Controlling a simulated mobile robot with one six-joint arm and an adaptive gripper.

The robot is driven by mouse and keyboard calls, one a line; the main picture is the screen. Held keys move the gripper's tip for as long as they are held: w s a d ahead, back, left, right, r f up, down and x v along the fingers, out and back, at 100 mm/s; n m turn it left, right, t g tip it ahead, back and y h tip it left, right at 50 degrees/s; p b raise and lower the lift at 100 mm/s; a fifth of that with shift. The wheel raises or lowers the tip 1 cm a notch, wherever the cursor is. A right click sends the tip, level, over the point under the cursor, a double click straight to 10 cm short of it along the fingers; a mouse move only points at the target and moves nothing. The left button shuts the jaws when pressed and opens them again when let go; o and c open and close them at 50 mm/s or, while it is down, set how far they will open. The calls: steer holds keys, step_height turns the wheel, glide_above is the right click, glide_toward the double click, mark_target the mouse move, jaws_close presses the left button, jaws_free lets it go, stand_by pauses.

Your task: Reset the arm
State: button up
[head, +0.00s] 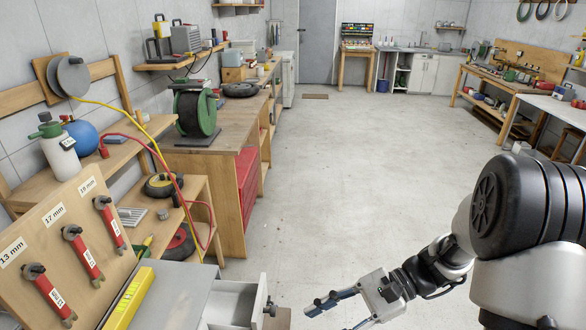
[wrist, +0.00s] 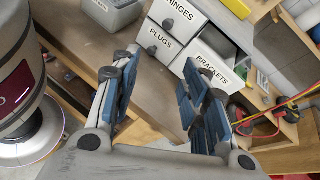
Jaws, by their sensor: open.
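My gripper (head: 332,318) is low at the right of centre in the head view, in front of the bench at the left and above the floor; its lower finger is partly cut off by the frame's bottom edge. In the wrist view my gripper (wrist: 163,75) has its two blue-padded fingers spread wide apart. Nothing is between them. The fingers point towards a small drawer cabinet (wrist: 172,66) with labels reading HINGES, PLUGS and BRACKETS. I cannot tell the exact gap to the cabinet, and no contact shows.
An open drawer (head: 238,302) juts out at the lower left, near my gripper. A tool board (head: 130,262) with red-handled tools stands left of it. A yellow hose (head: 128,112) and a red hose (head: 152,152) hang by the left bench. The middle floor (head: 330,160) is clear.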

steer(key=s+d+r+n+t+h, duration=0.7)
steer(key=s+r+n+t+h, duration=0.1)
steer(key=s+r+n+h, duration=0.3)
steer(key=shift+s+d+r+n+h, duration=0.3)
steer(key=shift+s+n+h, duration=0.35)
steer(key=shift+h, duration=0.25)
